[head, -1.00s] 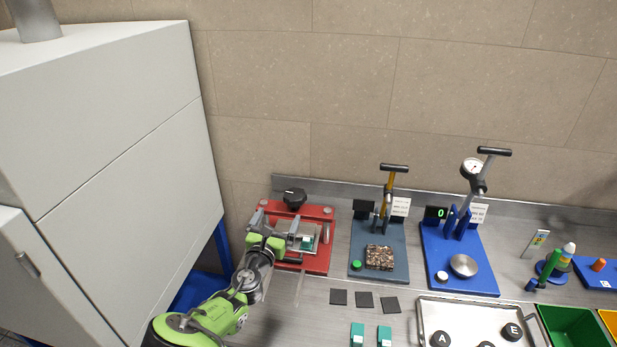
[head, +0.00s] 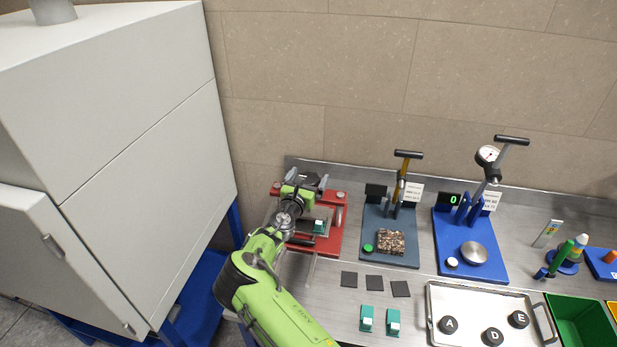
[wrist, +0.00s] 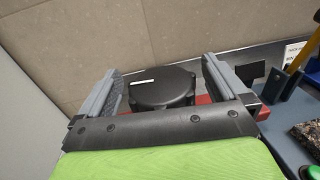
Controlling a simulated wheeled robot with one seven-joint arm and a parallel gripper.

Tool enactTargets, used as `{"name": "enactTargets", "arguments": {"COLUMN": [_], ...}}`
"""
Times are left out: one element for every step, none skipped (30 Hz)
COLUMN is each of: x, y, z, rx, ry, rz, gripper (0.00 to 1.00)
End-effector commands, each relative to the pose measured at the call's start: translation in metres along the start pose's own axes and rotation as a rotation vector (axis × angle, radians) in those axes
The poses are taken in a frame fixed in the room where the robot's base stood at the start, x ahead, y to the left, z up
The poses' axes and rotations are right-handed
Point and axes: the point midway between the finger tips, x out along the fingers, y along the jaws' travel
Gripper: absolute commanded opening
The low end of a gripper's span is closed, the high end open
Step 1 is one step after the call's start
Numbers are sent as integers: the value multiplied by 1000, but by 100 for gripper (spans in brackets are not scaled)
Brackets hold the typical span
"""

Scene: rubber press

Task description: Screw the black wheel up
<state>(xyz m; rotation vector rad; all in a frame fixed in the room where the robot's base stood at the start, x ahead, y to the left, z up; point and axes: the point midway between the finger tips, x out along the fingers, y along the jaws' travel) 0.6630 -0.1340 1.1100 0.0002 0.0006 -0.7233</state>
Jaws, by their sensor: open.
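The black wheel (wrist: 162,88) sits at the top of the red press (head: 329,239). In the wrist view it has a small white mark and lies between the two grey fingers of my gripper (wrist: 165,85). The fingers are open, with a gap on each side of the wheel; I cannot tell how deep they reach around it. In the head view my gripper (head: 305,184) is over the back of the press and mostly hides the wheel. A green-and-white piece (head: 319,227) shows on the press bed.
A grey-blue press (head: 372,250) with a brown speckled block (head: 391,242) stands right of the red one. A blue gauge press (head: 490,262) is farther right. Black squares (head: 374,283) lie in front. A large grey cabinet (head: 140,130) stands at the left.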

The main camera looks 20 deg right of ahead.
Motion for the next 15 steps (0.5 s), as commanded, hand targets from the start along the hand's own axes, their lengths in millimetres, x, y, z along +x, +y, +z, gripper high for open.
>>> {"name": "enactTargets", "arguments": {"x": [3, 3, 4, 4, 4, 4, 4, 4, 3, 3, 3, 3, 3, 3, 3], "y": [0, 0, 0, 0, 0, 0, 0, 0, 0, 0, 0, 0, 0, 0, 0], "z": [0, 0, 0, 0, 0, 0, 0, 0, 0, 0, 0, 0, 0, 0, 0], "rx": [0, 0, 0, -1, -1, -1, 0, 0, 0, 0, 0, 0, 0, 0, 0], "ry": [0, 0, 0, 0, 0, 0, 0, 0, 0, 0, 0, 0, 0, 0, 0], "rz": [0, 0, 0, 0, 0, 0, 0, 0, 0, 0, 0, 0, 0, 0, 0], "gripper": [100, 100, 100, 100, 100, 100, 100, 100, 95, 91, 86, 80, 76, 71, 65]}}
